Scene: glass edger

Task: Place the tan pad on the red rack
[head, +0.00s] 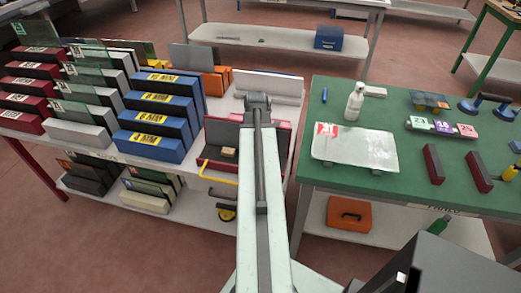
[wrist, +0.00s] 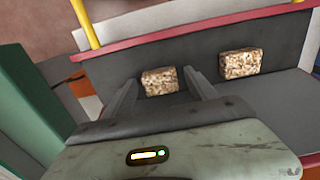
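Two tan speckled pads lie in a grey tray with a red rim (wrist: 190,37). The nearer-to-centre pad (wrist: 160,81) sits just beyond and between my fingertips in the wrist view, with a gap on both sides. The other pad (wrist: 240,62) lies to its right. My gripper (wrist: 160,78) is open and empty, reaching into the tray. In the head view a small tan pad (head: 228,152) shows in the red tray (head: 223,166); my arm hides the gripper. Dark red racks (head: 25,88) holding sheets stand at the far left of the left bench.
Grey-white racks (head: 80,133) and blue racks (head: 152,147) stand between the red racks and the tray. A yellow handle (head: 217,180) is at the tray's near side.

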